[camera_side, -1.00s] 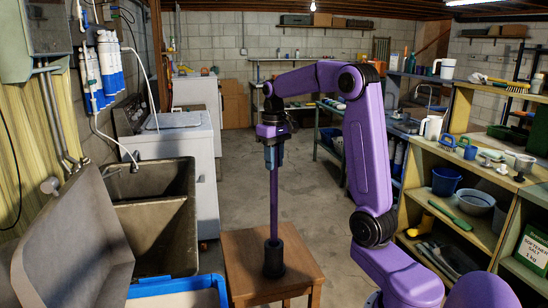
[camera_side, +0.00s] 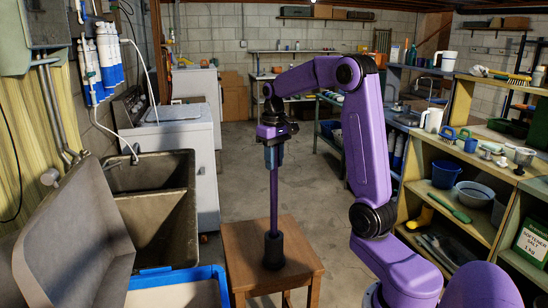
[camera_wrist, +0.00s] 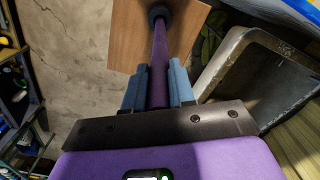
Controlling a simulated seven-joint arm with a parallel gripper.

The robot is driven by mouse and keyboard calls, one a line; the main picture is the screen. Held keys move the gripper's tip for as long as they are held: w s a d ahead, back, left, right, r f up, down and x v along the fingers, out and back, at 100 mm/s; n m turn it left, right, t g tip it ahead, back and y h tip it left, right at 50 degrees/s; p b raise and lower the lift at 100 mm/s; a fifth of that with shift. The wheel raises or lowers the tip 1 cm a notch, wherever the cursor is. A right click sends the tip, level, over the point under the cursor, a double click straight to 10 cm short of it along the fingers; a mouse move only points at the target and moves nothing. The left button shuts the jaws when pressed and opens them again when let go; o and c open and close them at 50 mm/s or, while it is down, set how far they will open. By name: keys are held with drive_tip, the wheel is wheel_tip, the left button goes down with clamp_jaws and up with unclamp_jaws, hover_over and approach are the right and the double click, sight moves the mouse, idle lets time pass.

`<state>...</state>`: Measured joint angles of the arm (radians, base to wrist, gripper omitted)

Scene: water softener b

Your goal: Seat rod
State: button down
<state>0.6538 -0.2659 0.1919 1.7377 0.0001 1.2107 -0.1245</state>
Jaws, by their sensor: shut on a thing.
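The rod (camera_side: 273,203) is long, slim, purple and close to upright. My gripper (camera_side: 273,160) is shut on its upper part with blue fingers, one on each side. A dark round holder (camera_side: 273,252) stands on a wooden stool (camera_side: 240,262). The rod's lower end meets the holder's top and is hidden there; how deep it sits I cannot tell. In the wrist view, the rod (camera_wrist: 160,48) runs from between my fingers (camera_wrist: 158,88) to the holder's dark ring (camera_wrist: 157,13).
A stone-grey double sink (camera_side: 158,225) and a blue-rimmed tray (camera_side: 180,272) stand left of the stool. A white washer (camera_side: 180,140) is behind the sink. Wooden shelves (camera_side: 470,180) with buckets and tools are at right. Open floor (camera_side: 240,180) lies behind the stool.

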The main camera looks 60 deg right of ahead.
drive_tip(key=shift+f, duration=0.75)
drive_tip(key=c, duration=0.9)
unclamp_jaws()
drive_tip(key=shift+o, duration=0.2)
wheel_tip(320, 180, up, 17)
drive_tip(key=shift+r, duration=0.2)
